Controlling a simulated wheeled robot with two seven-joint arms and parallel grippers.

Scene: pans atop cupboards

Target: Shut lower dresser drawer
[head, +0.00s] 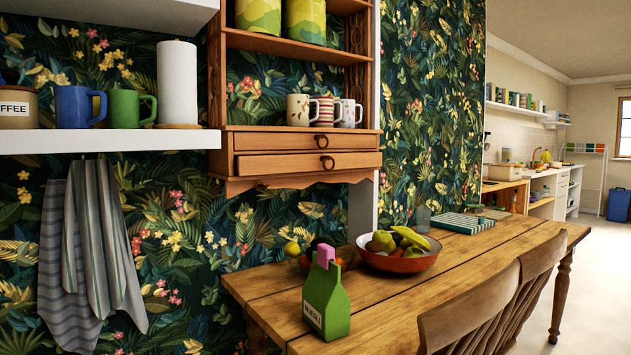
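The wooden wall dresser (217,95) hangs on the patterned wall in the upper middle of the head view. It has two shallow drawers, one above the other, each with a dark ring pull. The upper drawer (275,141) looks flush with the frame. The lower drawer (285,164) seems to stand slightly forward of the upper one; how far it is out is hard to tell from this angle. Neither of my grippers is in view, so nothing of mine shows near the drawers.
A wooden table (400,290) stands below the dresser, holding a red fruit bowl (395,261) and a green carton (327,300). Wooden chairs (490,310) stand at its near side. A white shelf (110,141) with mugs is left of the dresser; towels (100,240) hang beneath it.

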